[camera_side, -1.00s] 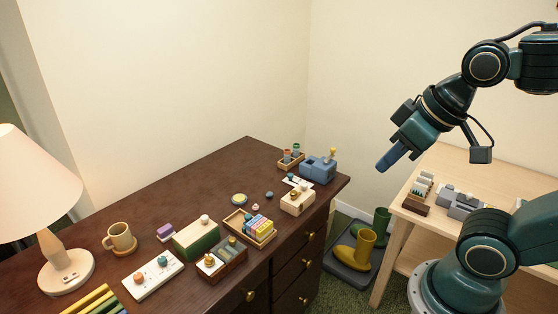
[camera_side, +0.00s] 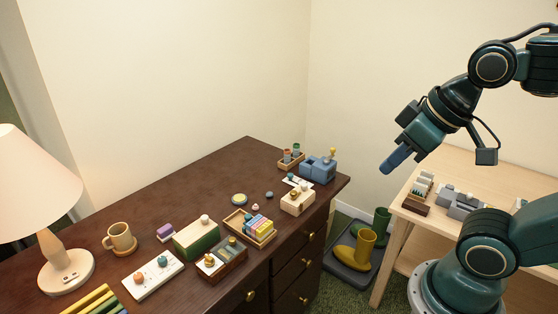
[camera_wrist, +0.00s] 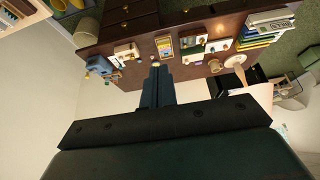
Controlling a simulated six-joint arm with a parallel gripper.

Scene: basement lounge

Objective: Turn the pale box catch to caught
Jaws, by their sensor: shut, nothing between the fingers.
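The pale box (camera_side: 297,203), a small cream block with a small brass-coloured piece on its front, sits near the right front edge of the dark desk. It also shows in the wrist view (camera_wrist: 126,52). The brass piece is too small to tell how it is turned. My gripper (camera_side: 388,168) is shut and empty, in the air to the right of the pale box and above it, well apart. In the wrist view the closed fingers (camera_wrist: 155,70) point toward the desk and touch nothing.
A blue box (camera_side: 318,171) stands behind the pale box, and a tray of coloured blocks (camera_side: 240,232) lies to its left. A green and cream box (camera_side: 196,240), a mug (camera_side: 121,238) and a lamp (camera_side: 66,270) stand farther left. A light wood table (camera_side: 470,170) is at the right.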

